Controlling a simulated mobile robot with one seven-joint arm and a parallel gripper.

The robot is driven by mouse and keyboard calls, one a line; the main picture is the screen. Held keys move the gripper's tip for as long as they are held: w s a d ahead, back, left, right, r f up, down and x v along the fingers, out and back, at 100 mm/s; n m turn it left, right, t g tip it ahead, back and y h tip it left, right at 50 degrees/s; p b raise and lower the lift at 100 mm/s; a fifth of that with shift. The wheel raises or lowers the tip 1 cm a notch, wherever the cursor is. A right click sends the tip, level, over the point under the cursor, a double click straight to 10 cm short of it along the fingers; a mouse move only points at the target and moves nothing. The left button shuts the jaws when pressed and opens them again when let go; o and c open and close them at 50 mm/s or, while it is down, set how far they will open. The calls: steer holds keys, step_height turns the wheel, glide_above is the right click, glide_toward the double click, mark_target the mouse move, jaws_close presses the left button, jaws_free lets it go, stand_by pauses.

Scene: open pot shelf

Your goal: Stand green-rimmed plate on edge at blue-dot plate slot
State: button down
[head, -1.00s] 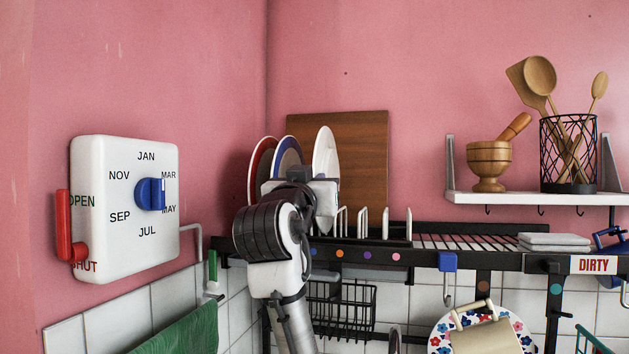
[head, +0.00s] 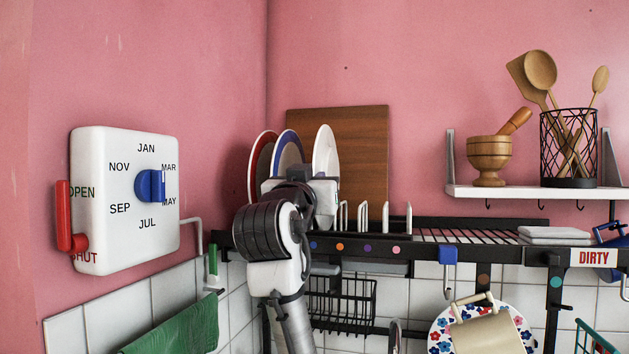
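A pale plate (head: 326,150) stands nearly upright over the left part of the rack (head: 440,262), seen almost edge-on; no green on its rim can be made out. My gripper (head: 318,190) is at its lower part, just in front of it. The fingertips are hidden, so I cannot tell whether they are shut on it. A blue dot (head: 313,245) is on the rack's front rail below the gripper. The plate's lower edge and the slot behind that dot are hidden by my arm.
A red-rimmed plate (head: 260,160) and a blue-rimmed plate (head: 287,150) stand close on the left. A brown board (head: 365,155) leans behind. White dividers (head: 386,217) stand to the right, beside orange (head: 340,247), purple (head: 368,249) and pink dots (head: 396,251).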

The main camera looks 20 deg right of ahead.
steer(key=c, duration=1.6)
jaws_free()
steer(key=shift+s, duration=0.1)
steer(key=shift+o, duration=0.2)
steer(key=b+v, duration=0.5)
steer(key=v, duration=0.8)
steer(key=shift+s+a, duration=0.25)
steer(key=shift+s, duration=0.05)
